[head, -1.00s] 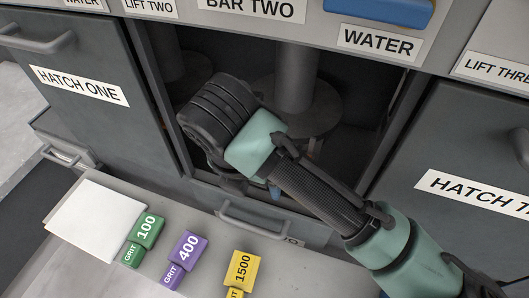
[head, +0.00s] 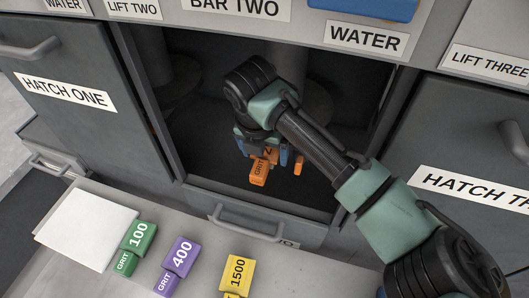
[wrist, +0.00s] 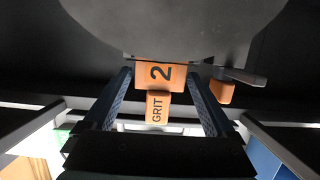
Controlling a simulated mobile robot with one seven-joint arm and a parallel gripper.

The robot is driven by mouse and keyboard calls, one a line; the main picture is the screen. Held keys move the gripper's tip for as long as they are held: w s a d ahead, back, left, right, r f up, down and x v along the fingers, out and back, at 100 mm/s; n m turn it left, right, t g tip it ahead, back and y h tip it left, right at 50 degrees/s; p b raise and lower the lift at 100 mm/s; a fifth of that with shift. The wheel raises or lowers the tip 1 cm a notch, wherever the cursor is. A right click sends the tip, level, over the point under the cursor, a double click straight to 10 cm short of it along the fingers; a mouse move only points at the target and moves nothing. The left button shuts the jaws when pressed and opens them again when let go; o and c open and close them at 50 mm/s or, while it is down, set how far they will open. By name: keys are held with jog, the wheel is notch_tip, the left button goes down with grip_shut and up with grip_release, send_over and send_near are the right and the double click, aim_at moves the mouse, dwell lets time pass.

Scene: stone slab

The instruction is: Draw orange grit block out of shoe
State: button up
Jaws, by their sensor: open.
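The orange grit block (head: 259,171), marked GRIT and a number starting with 2, is inside the dark open bay in the head view. In the wrist view the block (wrist: 158,76) shows between my fingers, its upper end against the underside of a large dark round body (wrist: 200,28). The shoe cannot be clearly told apart from this body. My gripper (head: 264,157) is open, with one blue finger on each side of the block. In the wrist view, gaps show between the fingers of my gripper (wrist: 160,88) and the block.
A small orange piece (head: 298,165) by a dark lever sits right of the block. The bay's side walls and front sill (head: 250,203) frame my arm. Green (head: 138,236), purple (head: 181,257) and yellow (head: 238,273) grit blocks and a white pad (head: 87,228) lie on the front ledge.

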aim_at(257, 174)
jog(key=shift+f, duration=0.15)
jog(key=shift+c, duration=0.3)
grip_shut()
jog(key=shift+s+a+p, duration=0.25)
jog(key=shift+s+p, duration=0.15)
jog(key=shift+s, duration=0.4)
jog(key=shift+s+a+p, duration=0.25)
jog(key=shift+s+p, duration=0.15)
jog(key=shift+s, duration=0.4)
jog(key=shift+s+a+p, duration=0.25)
jog(key=shift+s+p, duration=0.15)
jog(key=shift+s, duration=0.4)
jog(key=shift+s+a+r+p, duration=0.25)
jog(key=shift+s+r+p, duration=0.45)
jog(key=shift+r+p, duration=0.35)
jog(key=shift+s+a+r+p, duration=0.25)
jog(key=shift+s+r+p, duration=0.25)
jog(key=shift+s+p, duration=0.25)
